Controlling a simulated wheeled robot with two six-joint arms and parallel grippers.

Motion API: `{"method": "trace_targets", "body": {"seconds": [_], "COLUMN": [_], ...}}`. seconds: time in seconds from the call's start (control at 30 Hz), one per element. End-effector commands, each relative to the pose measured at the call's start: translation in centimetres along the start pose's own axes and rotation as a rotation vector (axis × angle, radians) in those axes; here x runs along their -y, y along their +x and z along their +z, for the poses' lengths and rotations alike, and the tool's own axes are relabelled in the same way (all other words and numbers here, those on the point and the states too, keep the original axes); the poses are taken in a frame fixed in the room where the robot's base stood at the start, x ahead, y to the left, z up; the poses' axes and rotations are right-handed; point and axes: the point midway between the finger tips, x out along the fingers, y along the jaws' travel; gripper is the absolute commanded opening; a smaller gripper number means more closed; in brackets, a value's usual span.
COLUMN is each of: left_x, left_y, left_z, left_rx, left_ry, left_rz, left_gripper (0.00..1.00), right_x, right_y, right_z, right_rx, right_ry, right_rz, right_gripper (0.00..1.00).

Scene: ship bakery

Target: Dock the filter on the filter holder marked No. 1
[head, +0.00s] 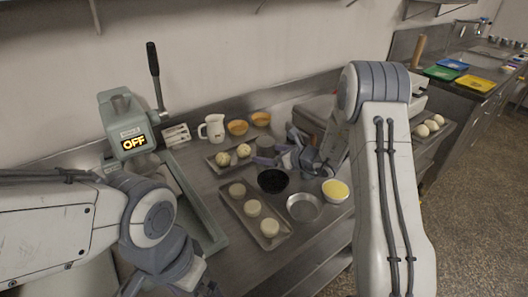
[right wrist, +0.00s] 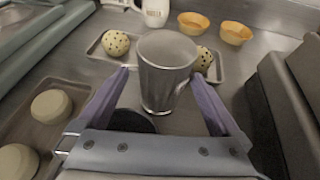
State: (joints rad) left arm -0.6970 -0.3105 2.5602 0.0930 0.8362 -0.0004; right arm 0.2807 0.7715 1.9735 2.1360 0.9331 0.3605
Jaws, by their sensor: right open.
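A grey tapered metal cup (right wrist: 165,70), probably the filter, stands in the middle of the right wrist view. In the head view it shows as a small grey shape (head: 265,144), partly covered by my gripper. My right gripper (right wrist: 160,85) is open, its purple fingers on either side of the cup, with gaps visible; it also shows in the head view (head: 277,158). A white slotted rack (head: 176,135) by the wall may be the filter holder; I can read no No. 1 mark. My left arm shows at lower left, its fingers out of view.
A machine with an OFF display (head: 134,142) and a black lever stands at left. A tray of pale dough rounds (head: 283,237), a dark bowl (head: 272,181), a steel bowl (head: 304,208) and a yellow-filled bowl (head: 336,191) lie close by. A white mug (head: 214,128) stands behind.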

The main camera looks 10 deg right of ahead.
Motion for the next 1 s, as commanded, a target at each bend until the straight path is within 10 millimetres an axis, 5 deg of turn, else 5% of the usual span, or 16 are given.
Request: {"method": "trace_targets", "body": {"seconds": [0.5,0.77,1.0], "left_x": [-0.1,-0.1,-0.1], "left_y": [-1.9,-1.9,-1.9], "left_z": [-0.1,-0.1,-0.1], "left_rx": [0.000,0.000,0.000], "left_ry": [0.000,0.000,0.000], "left_rz": [0.000,0.000,0.000], "left_gripper": [1.00,1.00,1.00], "right_x": [0.2,0.3,0.3], "right_y": [5.7,6.0,6.0], "right_z": [-0.5,-0.5,-0.5], "right_rx": [-0.001,0.001,0.000], "right_ry": [-0.001,-0.001,-0.001], "right_rz": [0.005,0.003,0.003], "right_gripper": [1.00,1.00,0.12]}}
